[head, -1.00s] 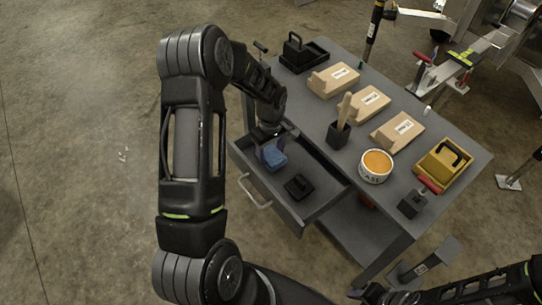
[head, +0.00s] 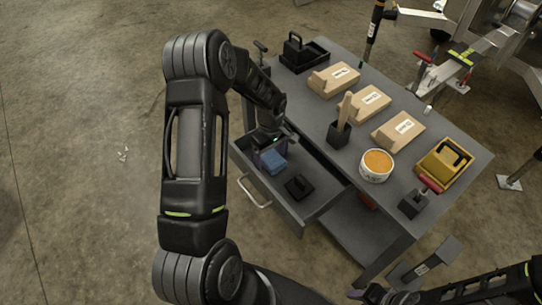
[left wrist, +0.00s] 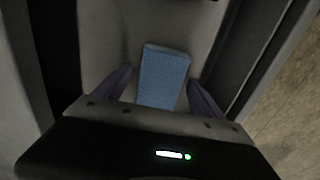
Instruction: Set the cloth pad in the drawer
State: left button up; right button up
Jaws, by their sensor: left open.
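The blue cloth pad (head: 274,162) lies in the open drawer (head: 318,208), towards its far left end in the head view. In the left wrist view the pad (left wrist: 163,78) lies on the drawer floor. My left gripper (head: 262,150) is inside the drawer area, right beside the pad. In the left wrist view its two fingers (left wrist: 160,95) stand apart on either side of the pad, with a gap on each side. My right arm shows at the lower right edge of the head view; its gripper's fingers are not clear.
A black block-like object (head: 299,186) lies in the drawer, nearer its front right. The grey tabletop (head: 405,160) holds cardboard boxes (head: 368,103), a tub of orange paste (head: 376,165), a black holder (head: 339,133) and a yellow tray (head: 444,163). Open floor lies left.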

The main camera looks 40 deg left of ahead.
aim_at(271, 157)
pick_arm(q)
notch_tip(271, 157, up, 12)
jog(key=p, duration=0.1)
jog(key=shift+r, duration=0.2)
dwell(0.3)
dwell(0.5)
